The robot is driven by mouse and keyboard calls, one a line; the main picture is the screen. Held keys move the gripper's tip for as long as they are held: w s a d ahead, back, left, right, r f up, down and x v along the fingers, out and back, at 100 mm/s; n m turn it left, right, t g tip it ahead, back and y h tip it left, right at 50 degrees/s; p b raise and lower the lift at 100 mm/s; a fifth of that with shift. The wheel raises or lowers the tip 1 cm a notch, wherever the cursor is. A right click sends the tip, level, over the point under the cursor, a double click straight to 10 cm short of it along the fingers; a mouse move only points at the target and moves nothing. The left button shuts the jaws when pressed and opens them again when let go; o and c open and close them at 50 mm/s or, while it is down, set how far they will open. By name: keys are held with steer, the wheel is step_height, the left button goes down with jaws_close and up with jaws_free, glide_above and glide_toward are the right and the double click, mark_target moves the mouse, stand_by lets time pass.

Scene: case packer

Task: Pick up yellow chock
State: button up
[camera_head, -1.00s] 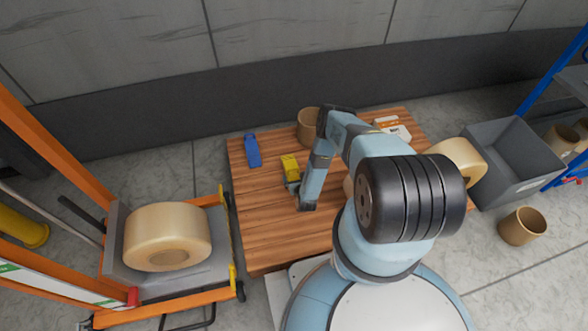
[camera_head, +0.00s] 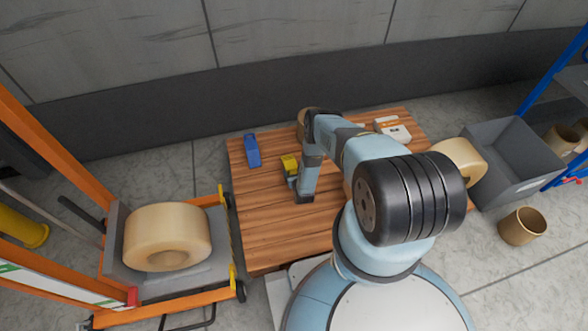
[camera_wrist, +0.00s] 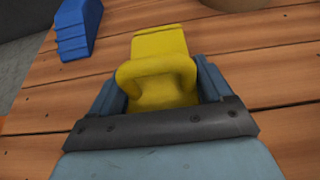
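The yellow chock (camera_head: 289,164) sits on the wooden table, partly hidden by my arm in the head view. In the wrist view the yellow chock (camera_wrist: 160,45) lies straight ahead, with a rounded part close to the camera. My gripper (camera_wrist: 162,85) has one finger on each side of this near part. The fingers are wide apart, and any contact with the chock is hard to make out. In the head view my gripper (camera_head: 292,182) is low beside the chock, mostly hidden by its own wrist.
A blue chock (camera_head: 252,150) lies on the wooden table (camera_head: 265,235) left of the yellow one. A brown roll (camera_head: 303,120) stands behind my arm. An orange cart with a large tape roll (camera_head: 167,236) stands left.

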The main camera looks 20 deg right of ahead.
steer(key=c, duration=1)
